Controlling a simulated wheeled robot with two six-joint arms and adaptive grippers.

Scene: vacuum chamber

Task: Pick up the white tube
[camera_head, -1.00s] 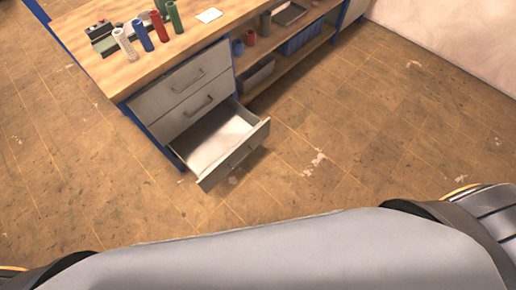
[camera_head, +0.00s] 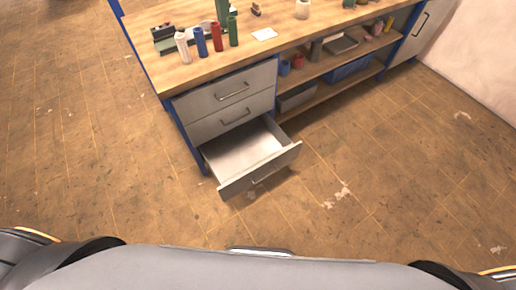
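The white tube (camera_head: 183,47) stands upright on the wooden workbench (camera_head: 180,75), near its front left corner. A blue tube (camera_head: 201,42), a red tube (camera_head: 217,37) and a green tube (camera_head: 233,31) stand in a row to its right. Neither of my grippers is in view. Only parts of my own body show along the bottom edge, well apart from the bench.
The bench's lowest drawer (camera_head: 283,163) is pulled open and empty, jutting over the floor. The two drawers above are shut. A white card (camera_head: 264,34) lies right of the tubes. Shelves on the right hold a blue bin (camera_head: 349,69). The floor before the bench is clear.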

